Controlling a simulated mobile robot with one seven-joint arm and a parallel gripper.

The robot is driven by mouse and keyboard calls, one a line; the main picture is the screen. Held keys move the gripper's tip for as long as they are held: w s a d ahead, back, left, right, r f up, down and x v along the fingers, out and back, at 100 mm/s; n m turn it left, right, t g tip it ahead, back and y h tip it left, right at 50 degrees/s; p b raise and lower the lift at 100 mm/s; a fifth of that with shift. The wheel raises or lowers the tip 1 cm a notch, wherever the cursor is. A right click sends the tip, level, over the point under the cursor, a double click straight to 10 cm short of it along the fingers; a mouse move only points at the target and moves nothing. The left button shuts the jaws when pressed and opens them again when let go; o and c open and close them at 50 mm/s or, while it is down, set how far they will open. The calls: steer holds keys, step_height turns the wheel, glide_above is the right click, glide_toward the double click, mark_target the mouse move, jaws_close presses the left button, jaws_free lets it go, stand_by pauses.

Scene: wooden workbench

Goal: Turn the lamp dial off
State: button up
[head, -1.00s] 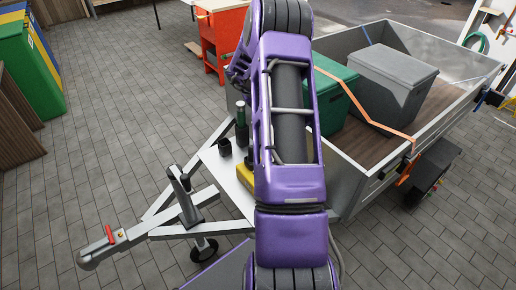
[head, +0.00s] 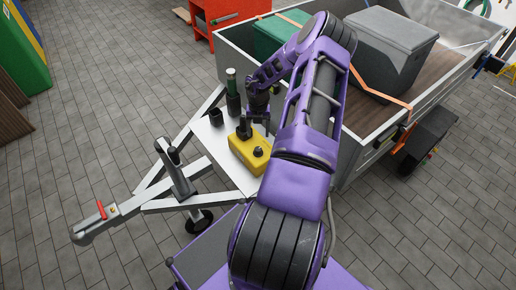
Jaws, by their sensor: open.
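A yellow box (head: 240,145), which looks like the lamp, sits on the white plate at the front of the trailer. A round black dial (head: 258,152) stands on its top at the right. A taller black part (head: 243,128) rises from its back left. My gripper (head: 257,118) is open and points down just behind the box, close to the tall black part. The fingertips are small and dark, so I cannot tell whether they touch it. The gripper appears apart from the dial. The dial's setting is too small to read.
A dark green bottle-like cylinder (head: 232,92) and a black cup (head: 216,119) stand on the white plate (head: 213,148), left of my gripper. The trailer bed behind holds a green box (head: 277,37) and a grey box (head: 391,50). A jockey-wheel post (head: 176,170) rises at the front left.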

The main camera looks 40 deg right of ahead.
mark_target(258, 149)
step_height(258, 149, down, 10)
steer(key=shift+r+b, duration=0.15)
steer(key=shift+b, duration=0.6)
steer(key=shift+c, duration=0.3)
jaws_close()
